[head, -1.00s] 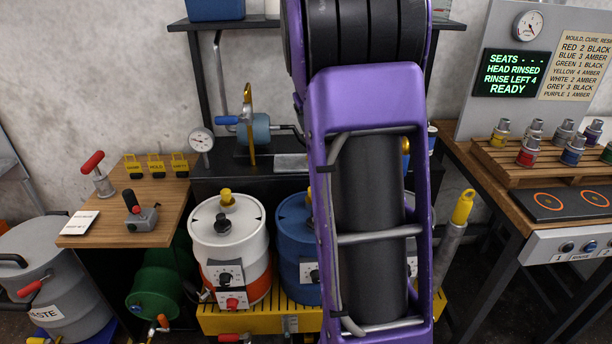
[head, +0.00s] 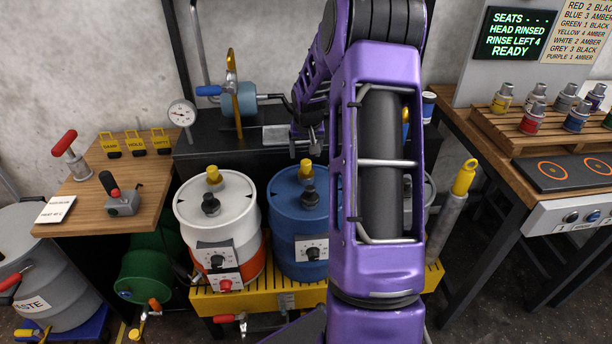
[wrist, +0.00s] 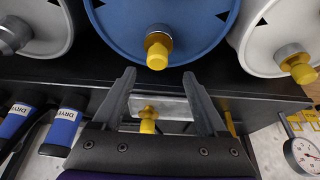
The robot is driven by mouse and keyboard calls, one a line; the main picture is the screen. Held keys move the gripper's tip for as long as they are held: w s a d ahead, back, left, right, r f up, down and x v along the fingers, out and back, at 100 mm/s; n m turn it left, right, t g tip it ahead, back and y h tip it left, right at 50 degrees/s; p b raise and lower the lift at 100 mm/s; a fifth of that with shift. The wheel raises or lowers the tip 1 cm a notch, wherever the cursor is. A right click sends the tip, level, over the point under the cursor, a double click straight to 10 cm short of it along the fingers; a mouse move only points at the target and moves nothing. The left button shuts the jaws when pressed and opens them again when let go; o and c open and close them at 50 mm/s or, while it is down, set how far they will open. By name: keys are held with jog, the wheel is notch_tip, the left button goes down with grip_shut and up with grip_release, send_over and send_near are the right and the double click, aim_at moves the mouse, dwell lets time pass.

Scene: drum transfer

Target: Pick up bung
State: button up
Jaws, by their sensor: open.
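A yellow bung (head: 306,168) stands upright in the top of the blue drum (head: 285,205); it also shows in the wrist view (wrist: 157,52), in its grey collar. The white drum (head: 190,212) has a similar yellow bung (head: 213,174). In the wrist view a small yellow piece (wrist: 148,124) shows between my fingers, over a metal plate (wrist: 175,108); I cannot tell whether it is a loose bung. My gripper (head: 307,150) is open and empty, above the bench edge just behind the blue drum. In the wrist view its fingertips (wrist: 160,76) point toward that drum.
A brass-coloured upright lever (head: 235,95) and a dial gauge (head: 181,114) stand on the black bench at left. My arm hides part of the bench and a drum at right. A yellow-topped cylinder (head: 463,180) leans to the right.

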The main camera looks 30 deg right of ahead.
aim_at(306, 162)
jog(key=shift+b+x, duration=0.45)
jog(key=shift+x, duration=3.15)
jog(key=shift+s+d, duration=0.15)
jog(key=shift+c, duration=0.3)
grip_shut()
